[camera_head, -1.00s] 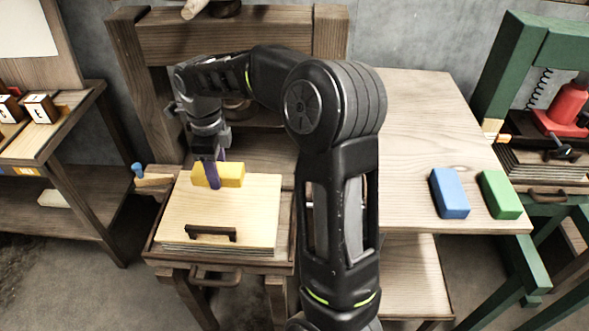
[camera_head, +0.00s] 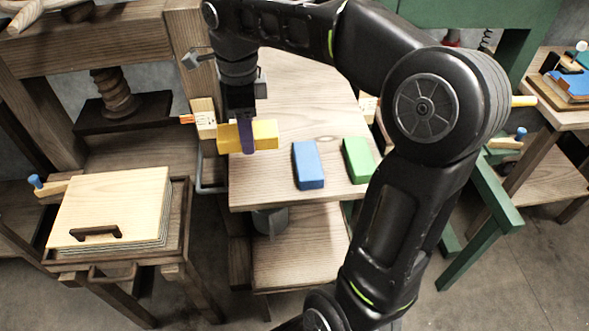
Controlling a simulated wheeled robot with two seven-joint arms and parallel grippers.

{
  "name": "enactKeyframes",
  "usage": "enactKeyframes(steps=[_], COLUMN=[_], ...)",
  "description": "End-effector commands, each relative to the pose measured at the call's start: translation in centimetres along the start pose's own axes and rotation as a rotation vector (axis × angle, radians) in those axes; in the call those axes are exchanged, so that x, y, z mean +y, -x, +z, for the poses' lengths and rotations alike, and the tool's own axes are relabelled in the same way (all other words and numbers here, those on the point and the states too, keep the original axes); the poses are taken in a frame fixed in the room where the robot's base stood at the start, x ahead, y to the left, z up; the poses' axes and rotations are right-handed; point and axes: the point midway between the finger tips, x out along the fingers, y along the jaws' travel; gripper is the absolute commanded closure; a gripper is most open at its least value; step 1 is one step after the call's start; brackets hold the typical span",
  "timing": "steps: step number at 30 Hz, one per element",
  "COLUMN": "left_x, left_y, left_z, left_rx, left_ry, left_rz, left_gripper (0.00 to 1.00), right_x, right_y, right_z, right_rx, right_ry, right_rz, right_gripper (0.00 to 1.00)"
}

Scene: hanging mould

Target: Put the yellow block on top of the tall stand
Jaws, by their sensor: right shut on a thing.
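The yellow block (camera_head: 266,134) is held in my right gripper (camera_head: 246,139), whose purple fingers are shut across its middle. The block lies level, long side across the picture. In the picture it overlaps the left part of the wooden table (camera_head: 265,189). It appears to be above the tabletop, but the exact gap is hard to judge. I cannot tell which piece of furniture is the tall stand. My left gripper is out of view.
A blue block (camera_head: 308,164) and a green block (camera_head: 358,160) lie on the table, right of the yellow block. A pale board stack with a dark handle (camera_head: 96,234) sits at left. A wooden press (camera_head: 180,60) stands behind; my right arm hides part of the green frame (camera_head: 484,229).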

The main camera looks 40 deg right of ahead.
Motion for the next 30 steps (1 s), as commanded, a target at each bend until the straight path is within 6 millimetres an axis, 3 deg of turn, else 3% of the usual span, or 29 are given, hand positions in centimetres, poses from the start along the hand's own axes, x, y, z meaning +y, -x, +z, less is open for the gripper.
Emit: enactKeyframes(steps=[12, 18, 25, 30], left_x=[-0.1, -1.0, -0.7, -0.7], left_y=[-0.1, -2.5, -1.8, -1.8], left_z=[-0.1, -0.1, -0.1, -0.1], left_rx=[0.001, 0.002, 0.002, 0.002], left_ry=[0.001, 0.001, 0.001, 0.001], left_rz=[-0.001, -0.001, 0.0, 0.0], left_gripper=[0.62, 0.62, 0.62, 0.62], right_x=[0.2, 0.2, 0.2, 0.1], right_y=[0.0, -3.1, -5.8, -6.1], right_z=[0.0, 0.0, -0.1, 0.0], right_rx=[0.001, 0.002, 0.002, 0.0], right_ry=[0.006, 0.005, 0.005, 0.005], right_rz=[0.0, 0.001, 0.002, -0.001], right_gripper=[0.95, 0.95, 0.95, 0.95])
